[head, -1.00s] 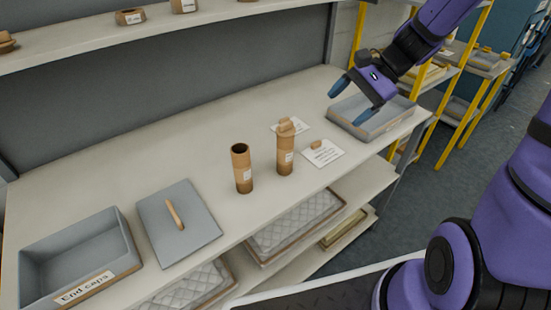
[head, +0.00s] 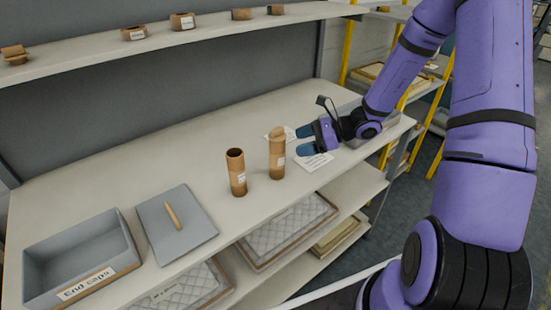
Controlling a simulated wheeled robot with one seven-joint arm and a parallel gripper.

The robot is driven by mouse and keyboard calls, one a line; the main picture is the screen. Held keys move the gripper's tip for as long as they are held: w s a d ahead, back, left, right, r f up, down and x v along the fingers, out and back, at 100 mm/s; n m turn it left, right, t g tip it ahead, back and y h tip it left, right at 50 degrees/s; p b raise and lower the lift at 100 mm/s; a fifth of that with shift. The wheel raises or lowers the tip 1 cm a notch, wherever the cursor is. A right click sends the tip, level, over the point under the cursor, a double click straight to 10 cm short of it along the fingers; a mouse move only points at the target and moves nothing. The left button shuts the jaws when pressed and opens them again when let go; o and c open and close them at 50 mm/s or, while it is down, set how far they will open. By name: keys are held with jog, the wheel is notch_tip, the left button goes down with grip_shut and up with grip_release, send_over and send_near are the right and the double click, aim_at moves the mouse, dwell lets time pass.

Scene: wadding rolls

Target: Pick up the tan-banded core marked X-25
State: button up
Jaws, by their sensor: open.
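Two brown cardboard cores stand upright on the pale bench in the head view. The left core (head: 236,172) has an open top, a dark band near its foot and a white label. The right core (head: 277,155) is a little taller, with a cap-like piece on top and a white label. The label marks are too small to read, so I cannot tell which is X-25. My gripper (head: 304,140) is open and empty, just right of the right core. Its blue fingertips point left toward that core's upper part, apparently without touching it.
A grey End caps bin (head: 80,258) and a grey lid-like board (head: 176,222) lie to the left. White cards (head: 314,162) lie near my gripper. A grey tray (head: 392,122) is partly behind my arm. A shelf (head: 215,33) with short brown pieces runs above the bench.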

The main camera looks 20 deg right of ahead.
aim_at(277, 149)
jog(key=x, duration=0.8)
jog(key=shift+s+a, duration=0.2)
jog(key=c, duration=1)
